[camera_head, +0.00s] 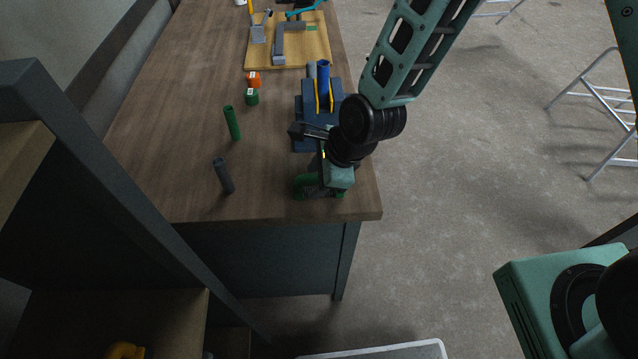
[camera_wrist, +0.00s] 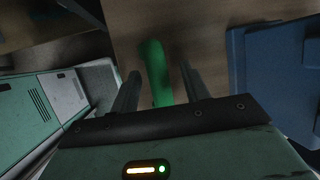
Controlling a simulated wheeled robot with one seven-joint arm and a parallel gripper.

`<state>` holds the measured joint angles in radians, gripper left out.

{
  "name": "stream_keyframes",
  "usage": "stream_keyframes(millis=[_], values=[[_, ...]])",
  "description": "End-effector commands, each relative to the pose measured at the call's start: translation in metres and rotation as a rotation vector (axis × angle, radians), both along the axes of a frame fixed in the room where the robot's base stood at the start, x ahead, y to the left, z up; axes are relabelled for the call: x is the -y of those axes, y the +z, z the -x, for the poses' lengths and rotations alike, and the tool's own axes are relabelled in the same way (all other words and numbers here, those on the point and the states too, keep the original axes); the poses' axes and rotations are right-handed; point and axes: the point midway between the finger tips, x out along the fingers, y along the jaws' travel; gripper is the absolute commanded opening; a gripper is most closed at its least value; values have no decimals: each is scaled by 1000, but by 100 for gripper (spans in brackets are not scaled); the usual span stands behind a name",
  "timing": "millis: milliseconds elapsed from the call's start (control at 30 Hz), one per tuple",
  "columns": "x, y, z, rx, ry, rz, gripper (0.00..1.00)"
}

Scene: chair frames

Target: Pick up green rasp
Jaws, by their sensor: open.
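A green, rounded, elongated object, which looks like the green rasp (camera_wrist: 155,68), lies between the two fingers of my gripper (camera_wrist: 160,78) in the wrist view. The fingers stand apart on either side of it, with a gap visible on the right. In the head view, green parts of it (camera_head: 304,184) show at the near right corner of the workbench, partly hidden by my gripper (camera_head: 322,188). Another green cylinder (camera_head: 232,123) and a dark grey cylinder (camera_head: 223,175) are farther left on the bench.
A blue holder (camera_head: 308,138) with upright tools stands just beyond my gripper, and shows at right in the wrist view (camera_wrist: 270,75). A wooden board (camera_head: 309,52) lies farther back. The bench's left-middle is fairly clear.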

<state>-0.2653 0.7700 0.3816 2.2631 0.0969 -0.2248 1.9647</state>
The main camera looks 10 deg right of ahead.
Motion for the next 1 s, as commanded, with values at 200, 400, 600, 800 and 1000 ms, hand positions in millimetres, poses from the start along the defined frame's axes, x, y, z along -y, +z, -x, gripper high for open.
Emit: stream_keyframes(millis=[200,400,600,800,1000], values=[[-2,-4,-1,0,0,0,46],[-2,-4,-1,0,0,0,18],[-2,-4,-1,0,0,0,0],[-2,-3,-1,0,0,0,0],[-2,9,-2,2,-2,-1,0]])
